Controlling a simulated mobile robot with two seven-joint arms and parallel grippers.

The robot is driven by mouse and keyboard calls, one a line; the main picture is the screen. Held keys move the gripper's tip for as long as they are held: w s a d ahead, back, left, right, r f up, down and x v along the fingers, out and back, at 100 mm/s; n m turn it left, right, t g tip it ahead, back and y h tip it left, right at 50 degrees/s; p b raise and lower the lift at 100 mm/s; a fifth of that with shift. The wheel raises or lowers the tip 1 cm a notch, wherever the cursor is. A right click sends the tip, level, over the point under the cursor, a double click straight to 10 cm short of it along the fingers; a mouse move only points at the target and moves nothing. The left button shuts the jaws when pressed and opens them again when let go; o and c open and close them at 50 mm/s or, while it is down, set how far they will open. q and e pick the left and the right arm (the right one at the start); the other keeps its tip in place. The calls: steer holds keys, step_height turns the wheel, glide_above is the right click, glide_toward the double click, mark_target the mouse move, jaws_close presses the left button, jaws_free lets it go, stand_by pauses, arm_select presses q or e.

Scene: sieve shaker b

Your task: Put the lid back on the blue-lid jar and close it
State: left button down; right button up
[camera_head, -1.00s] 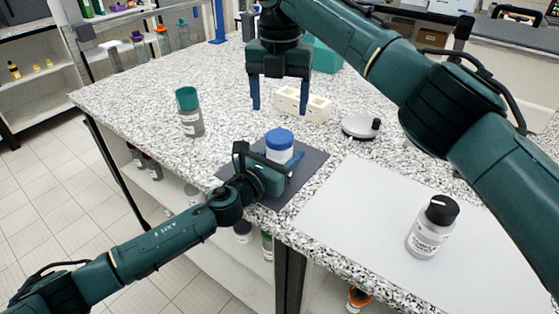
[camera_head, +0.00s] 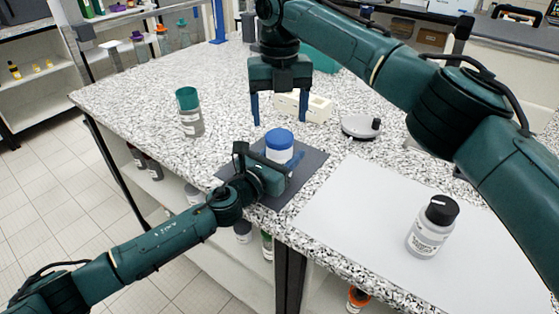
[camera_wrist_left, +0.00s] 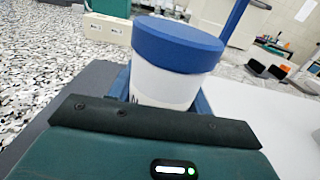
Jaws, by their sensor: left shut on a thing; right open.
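The blue-lid jar stands upright on a dark mat (camera_head: 312,162). Its blue lid (camera_head: 279,138) sits on top of the white body; whether it is fully tightened cannot be told. In the left wrist view the lid (camera_wrist_left: 177,44) and white jar body (camera_wrist_left: 160,86) fill the middle. My left gripper (camera_head: 279,166) is low at the mat and shut on the jar body, its blue fingers on both sides. My right gripper (camera_head: 279,116) is open and empty, pointing down, above and a little behind the lid with its fingertips apart.
A teal-lid jar (camera_head: 190,116) stands to the left and a black-lid jar (camera_head: 432,228) on a white sheet (camera_head: 350,215) at right. A cream block with holes (camera_head: 303,106) and a round grey device (camera_head: 361,127) stand behind. Bare speckled counter lies at left.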

mark_target(280, 136)
steer(key=shift+f, duration=2.7)
steer(key=shift+c, duration=0.2)
